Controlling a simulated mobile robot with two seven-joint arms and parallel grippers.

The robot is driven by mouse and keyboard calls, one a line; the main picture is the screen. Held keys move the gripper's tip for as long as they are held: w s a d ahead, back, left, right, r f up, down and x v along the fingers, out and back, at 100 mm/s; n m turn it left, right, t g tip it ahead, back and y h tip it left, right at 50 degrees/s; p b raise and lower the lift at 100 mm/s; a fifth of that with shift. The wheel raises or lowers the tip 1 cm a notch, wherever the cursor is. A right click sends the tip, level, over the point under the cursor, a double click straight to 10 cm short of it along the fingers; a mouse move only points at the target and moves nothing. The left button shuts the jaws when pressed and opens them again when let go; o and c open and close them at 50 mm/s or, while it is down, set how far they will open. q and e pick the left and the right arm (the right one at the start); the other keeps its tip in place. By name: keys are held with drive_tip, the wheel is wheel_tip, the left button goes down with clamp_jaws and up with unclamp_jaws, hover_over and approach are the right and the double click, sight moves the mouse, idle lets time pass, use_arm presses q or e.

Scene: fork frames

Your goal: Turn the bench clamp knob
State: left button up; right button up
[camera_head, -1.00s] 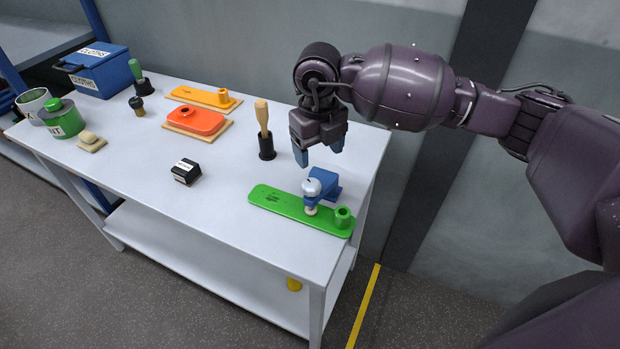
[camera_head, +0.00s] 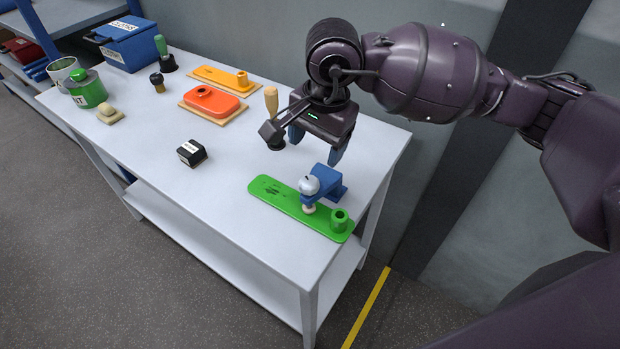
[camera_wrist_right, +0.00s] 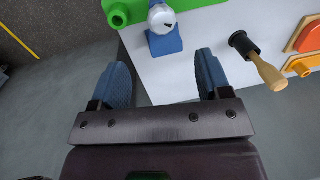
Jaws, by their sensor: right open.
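The bench clamp (camera_head: 329,188) is blue and sits over the edge of a green plate (camera_head: 272,194) at the table's near right. Its round silver knob (camera_head: 309,185) is on top, with a pale foot below it. My right gripper (camera_head: 316,145) hangs above the table just behind the clamp, open and empty, fingers pointing down. In the right wrist view, the knob (camera_wrist_right: 162,19) and blue clamp (camera_wrist_right: 165,44) lie beyond the gap between my open blue fingertips (camera_wrist_right: 163,72), apart from them. My left gripper is not in view.
A wooden-handled tool (camera_head: 271,101) stands close to my right gripper, partly hidden by it. A black box (camera_head: 192,152) is left of the green plate. Orange pieces (camera_head: 212,101), a green tin (camera_head: 89,91) and a blue box (camera_head: 128,46) are farther back. The table's front middle is clear.

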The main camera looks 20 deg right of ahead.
sight(309, 182)
drive_tip(key=f, duration=0.3)
drive_tip(key=f+n, duration=0.1)
drive_tip(key=f, duration=0.3)
drive_tip(key=w+a+f+n, duration=0.1)
drive_tip(key=f, duration=0.2)
drive_tip(key=shift+f, duration=0.4)
drive_tip(key=c, duration=0.9)
drive_tip(key=shift+c, duration=0.2)
